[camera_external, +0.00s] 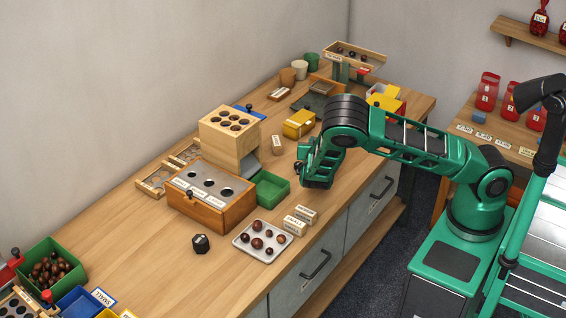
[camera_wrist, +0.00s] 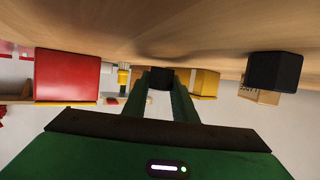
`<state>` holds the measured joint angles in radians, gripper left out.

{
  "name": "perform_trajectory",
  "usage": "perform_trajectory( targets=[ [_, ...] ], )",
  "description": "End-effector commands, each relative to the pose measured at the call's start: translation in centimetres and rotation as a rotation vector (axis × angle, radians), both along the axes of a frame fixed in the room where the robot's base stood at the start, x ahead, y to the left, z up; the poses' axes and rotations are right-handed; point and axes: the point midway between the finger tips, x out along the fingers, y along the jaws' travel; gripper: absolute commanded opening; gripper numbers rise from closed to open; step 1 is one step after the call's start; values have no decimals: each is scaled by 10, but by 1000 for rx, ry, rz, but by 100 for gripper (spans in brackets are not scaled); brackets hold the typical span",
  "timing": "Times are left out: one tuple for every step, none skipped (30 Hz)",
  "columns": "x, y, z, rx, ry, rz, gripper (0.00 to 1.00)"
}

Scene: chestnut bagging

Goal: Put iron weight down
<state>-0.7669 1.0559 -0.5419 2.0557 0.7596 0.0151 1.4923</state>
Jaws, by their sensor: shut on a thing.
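My gripper (camera_wrist: 160,88) is shut on a small black piece, which I take for the iron weight (camera_wrist: 160,77); it shows between the green fingertips in the wrist view. In the external view my gripper (camera_external: 306,168) is low over the worktop, right of the green tray, and a small dark piece shows at its tip. I cannot tell whether the held piece touches the worktop. Another black faceted block (camera_external: 200,243) stands on the worktop at the front, left of the plate of chestnuts. A dark block (camera_wrist: 275,72) also shows at the right of the wrist view.
The green tray (camera_external: 270,199) and a wooden box with holes (camera_external: 203,215) stand left of my gripper. A chestnut plate (camera_external: 243,240) and small label blocks (camera_external: 306,214) lie nearer the front edge. A yellow box (camera_external: 299,130) stands behind. Bare worktop (camera_external: 140,250) lies at left.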

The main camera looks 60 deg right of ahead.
Motion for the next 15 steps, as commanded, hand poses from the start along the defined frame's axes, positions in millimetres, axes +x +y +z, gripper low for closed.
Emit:
perform_trajectory(
  targets=[
    [0,0,0,-1,-1,0,0],
    [0,0,-1,-1,-1,0,0],
    [0,0,-2,-1,0,0,0],
    [0,0,-3,-1,0,0,0],
    [0,0,-4,-2,1,-1,0],
    [0,0,-5,-2,0,-1,0],
    [0,0,-5,-2,0,-1,0],
    [0,-1,-6,-2,-1,-1,0],
    [0,-1,-7,-2,-1,-1,0],
    [0,-1,-8,-1,0,-1,0],
    [0,-1,-9,-2,1,-1,0],
    [0,-1,-11,-1,1,-1,0],
    [0,-1,-12,-1,1,-1,0],
    [0,-1,-13,0,2,-1,0],
    [0,-1,-14,1,3,0,0]
  ],
)
